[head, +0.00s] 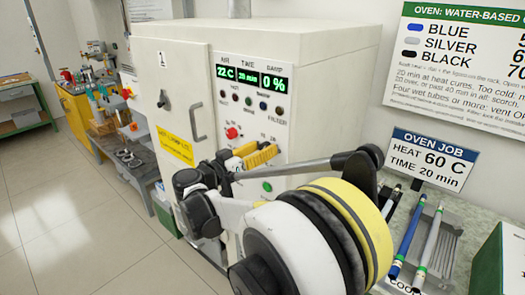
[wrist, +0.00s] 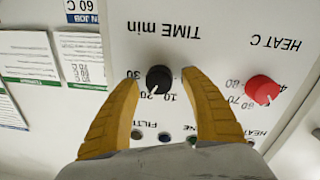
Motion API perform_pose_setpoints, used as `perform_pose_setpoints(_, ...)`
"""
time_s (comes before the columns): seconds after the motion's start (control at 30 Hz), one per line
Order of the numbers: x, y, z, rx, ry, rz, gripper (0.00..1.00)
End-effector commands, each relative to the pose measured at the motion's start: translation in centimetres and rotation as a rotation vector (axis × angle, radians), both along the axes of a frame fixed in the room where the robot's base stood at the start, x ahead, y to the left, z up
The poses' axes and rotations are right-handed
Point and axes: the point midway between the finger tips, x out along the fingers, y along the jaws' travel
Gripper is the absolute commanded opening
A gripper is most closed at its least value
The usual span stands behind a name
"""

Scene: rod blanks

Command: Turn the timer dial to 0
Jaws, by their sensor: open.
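The timer dial (wrist: 159,79) is a round black knob under the upside-down label "TIME min" in the wrist view. Its white mark points to the lower left, near the 20. My gripper (wrist: 160,75) is open, with one yellow finger on each side of the dial and gaps showing between fingers and knob. I cannot tell how deep the fingertips reach. In the head view my gripper (head: 257,156) is at the oven's front panel and hides the timer dial. The display (head: 248,77) reads TIME 20 min, AIR 22 C, DAMP 0 %.
The red heat knob (wrist: 262,89) sits right of the fingers in the wrist view. The oven (head: 300,55) has a door handle (head: 196,122) left of the panel. A job sign (head: 433,159) reads 60 C, 20 min. Rods (head: 408,235) lie on the right counter.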

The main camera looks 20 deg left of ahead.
Motion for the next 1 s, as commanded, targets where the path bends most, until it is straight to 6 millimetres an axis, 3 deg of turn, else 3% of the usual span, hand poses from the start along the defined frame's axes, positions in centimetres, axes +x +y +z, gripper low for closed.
perform_pose_setpoints(0.17,0.00,0.00,0.03,0.000,0.000,0.000,0.54)
perform_pose_setpoints(0.37,-0.01,0.00,0.03,0.000,0.000,0.000,0.00)
perform_pose_setpoints(0.77,0.01,0.01,0.05,-0.019,0.007,0.001,0.00)
perform_pose_setpoints(1.0,0.04,0.05,0.04,-0.121,0.050,0.000,0.00)
